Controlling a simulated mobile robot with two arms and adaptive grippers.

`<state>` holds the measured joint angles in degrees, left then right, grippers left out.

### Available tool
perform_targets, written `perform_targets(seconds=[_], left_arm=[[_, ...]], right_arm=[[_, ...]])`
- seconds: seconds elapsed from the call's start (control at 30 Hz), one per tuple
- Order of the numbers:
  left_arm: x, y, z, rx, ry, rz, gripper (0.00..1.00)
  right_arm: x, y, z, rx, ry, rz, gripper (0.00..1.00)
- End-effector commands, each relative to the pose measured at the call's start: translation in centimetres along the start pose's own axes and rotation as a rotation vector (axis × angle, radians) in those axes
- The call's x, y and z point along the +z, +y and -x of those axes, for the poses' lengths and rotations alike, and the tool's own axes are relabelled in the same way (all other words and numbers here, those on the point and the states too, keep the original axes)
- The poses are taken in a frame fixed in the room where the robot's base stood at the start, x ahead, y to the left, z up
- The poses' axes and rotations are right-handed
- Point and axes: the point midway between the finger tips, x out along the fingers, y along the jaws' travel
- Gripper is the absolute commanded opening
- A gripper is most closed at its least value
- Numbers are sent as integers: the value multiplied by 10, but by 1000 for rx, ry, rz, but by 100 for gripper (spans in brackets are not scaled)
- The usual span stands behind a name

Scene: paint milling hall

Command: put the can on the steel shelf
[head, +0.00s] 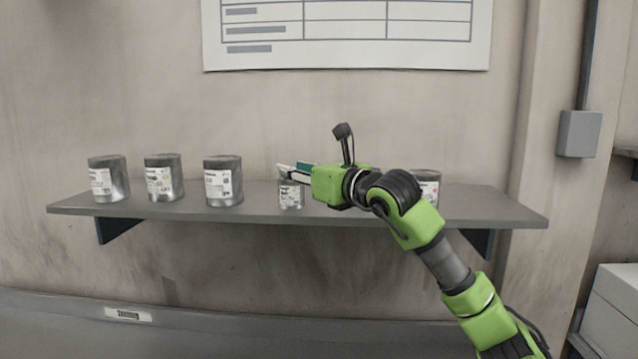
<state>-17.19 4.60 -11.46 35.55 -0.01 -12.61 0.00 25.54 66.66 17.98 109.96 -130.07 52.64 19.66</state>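A small grey can (291,196) with a white label is upright at the middle of the steel shelf (255,205). Its base looks level with the shelf top, but I cannot tell whether it rests there or hangs just above. My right gripper (293,172) reaches in from the right, with its fingers at the can's upper part, covering its rim. A pale near finger and a teal patch behind it show. I cannot tell whether the fingers press on the can. My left gripper is not in view.
Three larger labelled cans (224,182) stand on the shelf's left half. Another can (428,186) stands to the right, partly behind my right arm. Bare shelf shows at the right end. A wall chart (345,35) hangs above.

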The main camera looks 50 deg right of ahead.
Motion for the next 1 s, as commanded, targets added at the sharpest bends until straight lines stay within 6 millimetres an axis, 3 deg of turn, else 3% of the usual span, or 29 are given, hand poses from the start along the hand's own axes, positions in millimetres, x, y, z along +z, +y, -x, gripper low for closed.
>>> perform_targets(seconds=[0.03,0.1,0.5,0.7,1.0], left_arm=[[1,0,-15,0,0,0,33],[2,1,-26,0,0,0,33],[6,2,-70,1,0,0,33],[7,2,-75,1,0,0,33],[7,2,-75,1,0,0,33]], right_arm=[[-8,0,9,-1,-2,4,29],[-8,0,21,-1,-3,2,29],[-4,0,86,-2,-3,2,29],[-2,0,100,-1,-2,2,29],[0,0,101,-1,0,1,29]])
